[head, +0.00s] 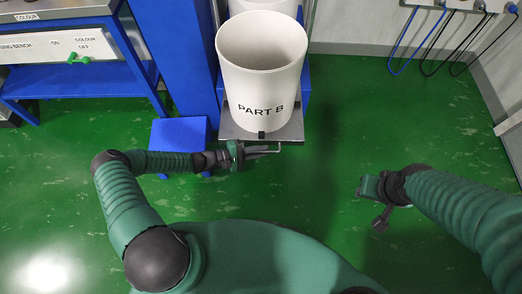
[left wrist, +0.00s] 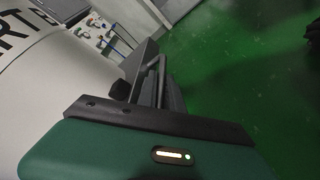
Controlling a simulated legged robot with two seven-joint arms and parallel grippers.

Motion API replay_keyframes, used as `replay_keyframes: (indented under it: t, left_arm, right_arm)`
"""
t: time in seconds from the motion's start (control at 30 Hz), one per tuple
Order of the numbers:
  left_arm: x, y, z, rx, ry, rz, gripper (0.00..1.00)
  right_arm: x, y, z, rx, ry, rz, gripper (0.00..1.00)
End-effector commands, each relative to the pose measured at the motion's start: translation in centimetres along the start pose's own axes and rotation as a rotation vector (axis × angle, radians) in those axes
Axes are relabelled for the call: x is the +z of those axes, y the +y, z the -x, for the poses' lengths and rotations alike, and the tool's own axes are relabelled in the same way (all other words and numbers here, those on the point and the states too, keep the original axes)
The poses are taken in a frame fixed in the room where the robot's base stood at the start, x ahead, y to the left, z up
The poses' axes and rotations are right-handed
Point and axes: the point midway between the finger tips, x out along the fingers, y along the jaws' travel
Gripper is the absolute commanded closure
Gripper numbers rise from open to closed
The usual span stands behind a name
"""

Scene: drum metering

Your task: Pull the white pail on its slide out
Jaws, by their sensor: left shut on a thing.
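The white pail (head: 260,75) marked "PART B" stands upright on a grey slide plate (head: 233,131) in the head view. A thin handle bar (head: 292,148) runs along the plate's front edge. My left gripper (head: 262,151) reaches in from the left and is shut on this handle. In the left wrist view the gripper's fingers (left wrist: 150,82) are around the bar, and the pail's lettered side (left wrist: 35,65) shows at the left. My right gripper (head: 377,200) hangs over the floor at the right, apart from everything; its jaw opening is too small to judge.
A blue post (head: 178,50) and a low blue block (head: 180,132) stand left of the pail. A blue bench (head: 75,82) with a switch panel is at the upper left. Cables (head: 435,45) hang on the back wall at the right. Green floor (head: 335,150) is clear in front and right.

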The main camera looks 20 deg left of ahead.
Motion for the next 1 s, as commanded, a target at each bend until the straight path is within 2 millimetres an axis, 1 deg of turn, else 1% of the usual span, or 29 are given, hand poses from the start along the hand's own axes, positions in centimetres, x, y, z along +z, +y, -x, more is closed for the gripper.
replay_keyframes:
  t: [0.03, 0.17, 0.3, 0.4, 0.53, 0.57, 0.6, 1.0]
  left_arm:
    - [-0.1, -0.3, 0.1, -0.005, 0.002, 0.002, 1.0]
    - [0.0, -0.3, 0.1, -0.006, 0.003, 0.003, 1.0]
    - [1.1, -0.7, 0.5, -0.005, 0.002, 0.006, 1.0]
    - [1.0, -1.2, 0.4, -0.008, 0.0, 0.004, 1.0]
    - [1.1, -1.2, 0.4, -0.008, -0.002, 0.004, 1.0]
    - [1.1, -1.2, 0.4, -0.008, -0.002, 0.004, 0.86]
    - [1.1, -1.2, 0.4, -0.008, -0.003, 0.004, 0.81]
    - [1.0, -0.9, 0.4, -0.004, 0.0, 0.001, 0.8]
  right_arm:
    - [0.0, 0.0, 0.0, 0.0, 0.0, 0.0, 0.64]
    - [0.0, 0.0, 0.1, 0.0, 0.0, 0.0, 0.64]
    - [-0.3, 0.0, 1.4, 0.0, 0.0, 0.0, 0.64]
    - [-0.3, 0.0, 1.1, 0.0, 0.0, 0.0, 0.64]
    - [-0.3, 0.0, 1.1, 0.0, 0.0, 0.0, 0.64]
    - [-0.3, 0.0, 1.1, 0.0, 0.0, 0.0, 0.64]
    - [-0.3, 0.0, 1.1, 0.0, 0.0, 0.0, 0.64]
    - [-0.3, 0.0, 1.1, 0.0, 0.0, 0.0, 0.64]
